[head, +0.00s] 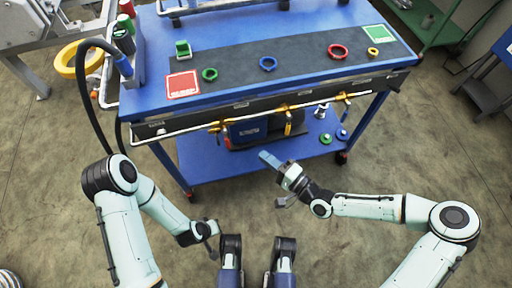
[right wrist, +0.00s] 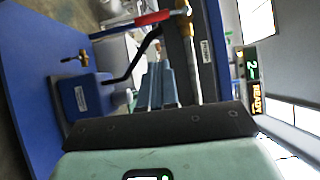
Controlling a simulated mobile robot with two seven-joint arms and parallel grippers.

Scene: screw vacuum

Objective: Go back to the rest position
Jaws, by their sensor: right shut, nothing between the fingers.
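My right gripper (head: 264,155) is in front of the blue cart's lower shelf, in the middle of the head view. Its grey-blue fingers also show in the right wrist view (right wrist: 158,84), shut with nothing between them. They point toward the cart, and the blue pump (right wrist: 82,97) is beside them in that view. My left gripper (head: 212,248) hangs low in front of the cart at the left of centre, apart from it. Its fingers are small and dark, so I cannot tell whether they are open or shut.
The blue cart (head: 230,18) carries a dark mat with a green ring (head: 209,74), blue ring (head: 268,64), red ring (head: 337,51) and yellow ring (head: 373,52). Yellow valves (head: 287,128) line its front pipe. A black hose (head: 82,85) loops at left.

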